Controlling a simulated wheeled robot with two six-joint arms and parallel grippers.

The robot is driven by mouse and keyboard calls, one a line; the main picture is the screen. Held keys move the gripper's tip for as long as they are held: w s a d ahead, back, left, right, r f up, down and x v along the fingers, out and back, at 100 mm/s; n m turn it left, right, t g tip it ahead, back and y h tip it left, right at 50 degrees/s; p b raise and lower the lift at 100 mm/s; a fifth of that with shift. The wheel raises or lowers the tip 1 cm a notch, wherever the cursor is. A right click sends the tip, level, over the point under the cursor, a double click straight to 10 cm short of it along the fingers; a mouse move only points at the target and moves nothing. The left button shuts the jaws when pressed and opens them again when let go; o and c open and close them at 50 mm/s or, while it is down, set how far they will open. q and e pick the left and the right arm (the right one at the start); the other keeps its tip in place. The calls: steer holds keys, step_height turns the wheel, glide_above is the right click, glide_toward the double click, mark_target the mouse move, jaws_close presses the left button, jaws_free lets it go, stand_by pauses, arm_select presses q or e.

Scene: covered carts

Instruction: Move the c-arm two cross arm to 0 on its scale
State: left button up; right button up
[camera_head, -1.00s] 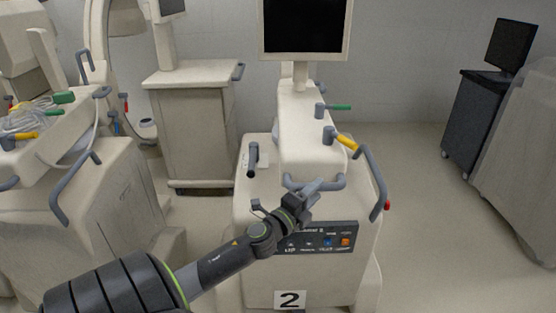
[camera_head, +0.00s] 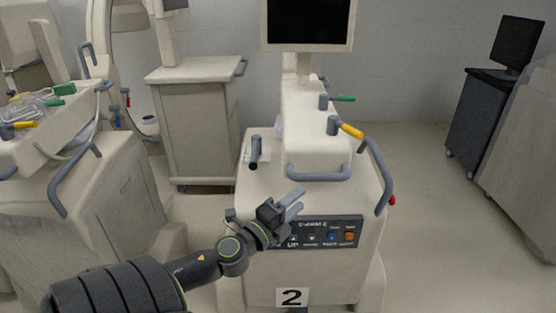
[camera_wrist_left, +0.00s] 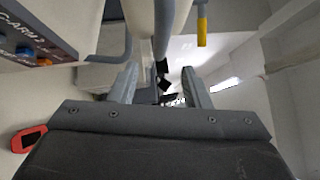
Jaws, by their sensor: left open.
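The c-arm two cart (camera_head: 265,215) stands in the middle of the head view, with a "2" label (camera_head: 291,297) and a "C-ARM 2" panel (camera_head: 318,232) on its front. Its pale cross arm (camera_head: 303,130) lies along the top, with a grey U-shaped handle (camera_head: 318,177) at its near end. My left gripper (camera_head: 292,200) is open and empty, just below and left of that handle, in front of the cart. In the left wrist view, the open fingers (camera_wrist_left: 157,82) have no object between them. Scale marks are too small to read. My right gripper is not in view.
A yellow-tipped lever (camera_head: 350,130) and a green-tipped lever (camera_head: 342,99) stick out on the cart's right. A grey side handle (camera_head: 377,175) curves down there. Another covered cart (camera_head: 85,200) stands at left, a dark cart (camera_head: 472,120) at right. Floor between is clear.

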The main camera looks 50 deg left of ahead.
arm_select(q)
steer(key=shift+s+d+f+b, duration=0.15)
steer(key=shift+s+b, duration=0.3)
steer(key=shift+s, duration=0.95)
steer(key=shift+s+d+f+b, duration=0.1)
steer(key=shift+s+f+b, duration=0.25)
steer(key=shift+s, duration=1)
steer(key=shift+r, duration=0.1)
